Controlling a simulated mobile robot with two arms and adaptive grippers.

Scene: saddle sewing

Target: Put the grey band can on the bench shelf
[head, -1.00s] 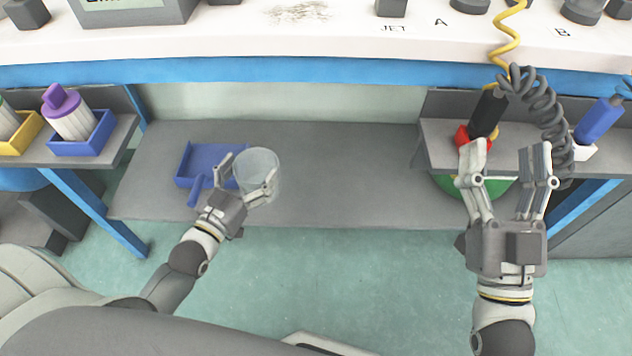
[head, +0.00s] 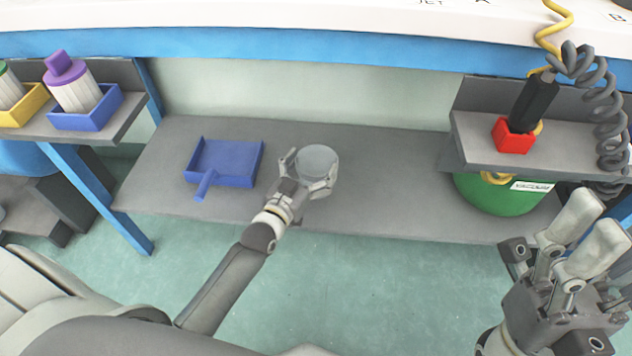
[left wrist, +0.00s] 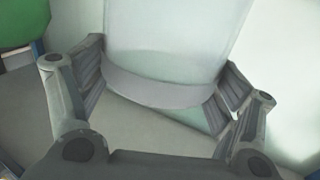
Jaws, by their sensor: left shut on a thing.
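The grey band can (head: 318,160) is pale with a grey end in the head view. My left gripper (head: 311,174) is shut around its side. In the left wrist view the can (left wrist: 175,50) is pale and translucent, with a grey band (left wrist: 160,90) between the two fingers. The can is over the grey bench shelf (head: 400,170), right of the blue dustpan; whether it touches the shelf I cannot tell. My right gripper (head: 598,224) is open and empty at the lower right, in front of the shelf's right end.
The blue dustpan (head: 228,162) lies on the shelf's left part. A green bin (head: 505,196) stands at its right end, below a side ledge (head: 570,160) with a red holder (head: 513,136). Blue (head: 87,118) and yellow (head: 22,110) trays are at left. The shelf's middle right is clear.

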